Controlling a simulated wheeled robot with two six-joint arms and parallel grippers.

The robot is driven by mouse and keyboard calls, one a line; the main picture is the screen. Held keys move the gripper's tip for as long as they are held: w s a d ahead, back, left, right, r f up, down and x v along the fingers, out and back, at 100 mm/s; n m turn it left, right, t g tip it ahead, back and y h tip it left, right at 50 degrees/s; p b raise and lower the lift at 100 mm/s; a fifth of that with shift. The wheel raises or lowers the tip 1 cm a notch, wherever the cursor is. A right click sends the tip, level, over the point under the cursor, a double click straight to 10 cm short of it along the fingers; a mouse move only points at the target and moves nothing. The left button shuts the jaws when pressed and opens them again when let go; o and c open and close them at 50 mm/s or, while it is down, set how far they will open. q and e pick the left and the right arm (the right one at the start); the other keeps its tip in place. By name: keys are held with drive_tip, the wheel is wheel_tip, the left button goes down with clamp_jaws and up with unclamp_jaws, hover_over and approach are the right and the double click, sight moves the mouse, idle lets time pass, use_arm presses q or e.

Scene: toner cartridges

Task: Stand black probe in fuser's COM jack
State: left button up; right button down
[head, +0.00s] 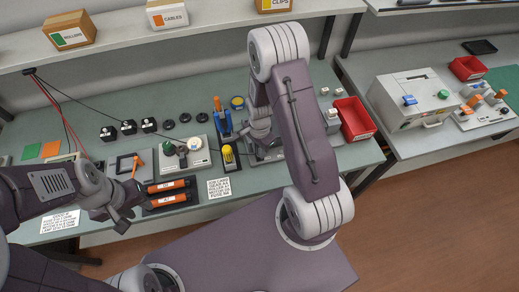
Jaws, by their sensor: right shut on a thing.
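My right gripper (258,132) is shut at a grey unit (262,156) in the middle of the bench. The unit is probably the fuser. A thin black lead (105,112) runs from the back left across the bench towards this gripper, so it seems to hold the black probe. The probe itself and the COM jack are too small or hidden by my arm to make out. I cannot tell whether the probe touches a jack. My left gripper (122,212) is over the front left of the bench, beside two orange-and-black cartridges (172,191). Its finger gap is unclear.
Red leads (52,100) hang at the left. A yellow-topped tool holder (229,156), a blue-and-orange tool (221,117) and a grey unit with a green knob (183,155) stand left of my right gripper. A red bin (354,118) stands to the right.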

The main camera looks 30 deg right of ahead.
drive_tip(key=shift+f, duration=0.2)
drive_tip(key=c, duration=1.2)
unclamp_jaws()
drive_tip(key=shift+r, duration=0.1)
drive_tip(key=shift+s, duration=0.1)
drive_tip(key=shift+w, duration=0.2)
drive_tip(key=shift+r, duration=0.15)
